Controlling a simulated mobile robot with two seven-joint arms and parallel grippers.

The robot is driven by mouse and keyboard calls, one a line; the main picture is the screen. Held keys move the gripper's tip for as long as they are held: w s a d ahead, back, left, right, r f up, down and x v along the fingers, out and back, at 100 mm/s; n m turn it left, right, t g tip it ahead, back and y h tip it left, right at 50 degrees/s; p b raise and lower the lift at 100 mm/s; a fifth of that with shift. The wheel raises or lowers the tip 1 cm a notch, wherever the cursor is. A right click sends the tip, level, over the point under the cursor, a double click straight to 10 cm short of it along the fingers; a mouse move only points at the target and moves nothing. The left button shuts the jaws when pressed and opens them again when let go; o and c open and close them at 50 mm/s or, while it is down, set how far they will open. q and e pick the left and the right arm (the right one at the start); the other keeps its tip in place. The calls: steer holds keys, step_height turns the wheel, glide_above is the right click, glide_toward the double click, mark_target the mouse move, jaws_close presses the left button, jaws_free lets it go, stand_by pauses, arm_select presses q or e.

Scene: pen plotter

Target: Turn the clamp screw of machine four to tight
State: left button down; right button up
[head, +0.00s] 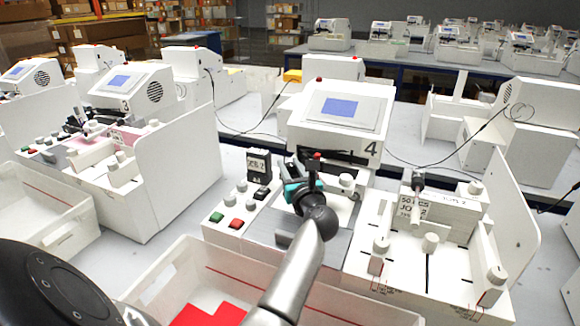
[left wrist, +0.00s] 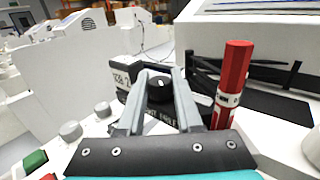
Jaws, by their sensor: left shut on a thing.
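Machine four (head: 338,105) is the white plotter in the middle of the head view, with a "4" on its front. In the left wrist view a round black knob with a white mark, seemingly the clamp screw (left wrist: 160,88), sits between the fingers of my left gripper (left wrist: 161,72). The gripper is shut on it. A red pen (left wrist: 234,80) stands upright just right of the fingers. In the head view the left gripper (head: 300,178) is at the machine's pen head and hides the knob. My right gripper is not in view.
A green button (head: 216,217), a red button (head: 237,224) and grey knobs lie left of the gripper. A small black box (head: 258,165) stands behind them. A white bin (head: 165,275) is in front. A white fixture board (head: 455,255) is at right.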

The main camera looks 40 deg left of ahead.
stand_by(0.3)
